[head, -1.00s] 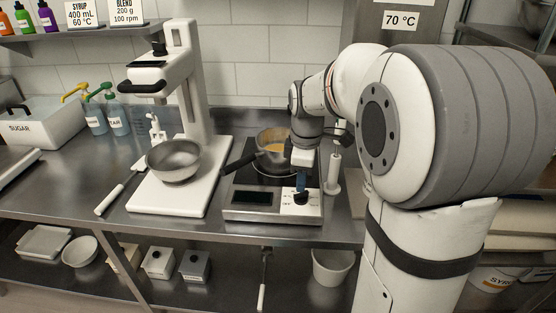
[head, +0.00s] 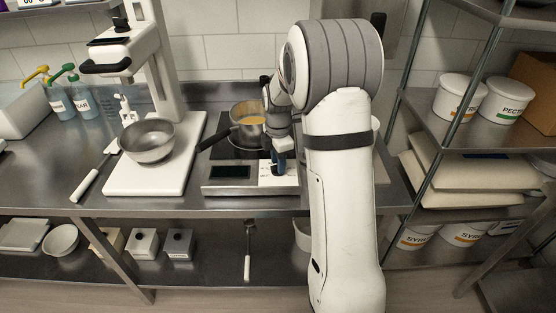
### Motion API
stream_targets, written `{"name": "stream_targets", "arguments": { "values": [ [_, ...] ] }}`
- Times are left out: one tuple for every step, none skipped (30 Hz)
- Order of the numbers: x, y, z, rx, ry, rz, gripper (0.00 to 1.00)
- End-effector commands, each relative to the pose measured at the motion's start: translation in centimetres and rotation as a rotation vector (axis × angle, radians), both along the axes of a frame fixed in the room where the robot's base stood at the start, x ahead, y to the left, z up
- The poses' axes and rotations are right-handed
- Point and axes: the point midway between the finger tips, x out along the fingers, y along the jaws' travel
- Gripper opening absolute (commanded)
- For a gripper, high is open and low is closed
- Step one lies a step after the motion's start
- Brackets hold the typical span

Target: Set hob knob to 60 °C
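The hob (head: 230,185) stands on the steel counter, with a dark display (head: 231,172) on the left of its front panel. The white knob panel (head: 280,180) is at the right of the front. A pot (head: 247,128) with orange contents sits on the hob, its dark handle pointing left. My gripper (head: 281,160) points down at the knob panel. It covers the knob, so I cannot see the knob itself or whether the fingers touch it. The display is too small and dark to read.
A stand mixer's white base (head: 190,165) with a metal bowl (head: 148,140) stands left of the hob. A white spatula (head: 95,175) lies on the counter. A shelf rack (head: 430,120) with several tubs is at the right.

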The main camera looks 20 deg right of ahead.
Motion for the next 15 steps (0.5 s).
{"name": "stream_targets", "arguments": {
  "values": [
    [-0.03,0.01,-0.22,0.000,0.001,0.000,0.34],
    [-0.04,0.01,-0.31,0.000,0.001,0.000,0.34],
    [-0.04,0.01,-0.37,0.000,0.001,0.000,0.34],
    [-0.04,0.01,-0.39,0.000,0.000,0.000,0.34],
    [-0.04,0.01,-0.40,0.000,0.000,0.000,0.34],
    [-0.04,0.01,-0.40,0.000,0.000,0.000,0.34],
    [-0.03,0.01,-0.40,0.000,0.000,0.000,0.34],
    [-0.03,0.01,-0.39,0.000,0.000,0.000,0.34],
    [-0.03,0.01,-0.39,0.000,0.000,0.000,0.34],
    [-0.03,0.01,-0.39,0.000,0.000,0.000,0.31],
    [-0.03,0.01,-0.38,0.000,0.000,0.000,0.29],
    [-0.03,0.01,-0.38,0.000,0.000,-0.001,0.25],
    [-0.03,0.01,-0.38,0.000,0.000,-0.001,0.23],
    [-0.03,0.01,-0.37,0.000,0.000,-0.001,0.21],
    [-0.03,0.01,-0.37,0.000,0.000,-0.001,0.17]
  ]
}}
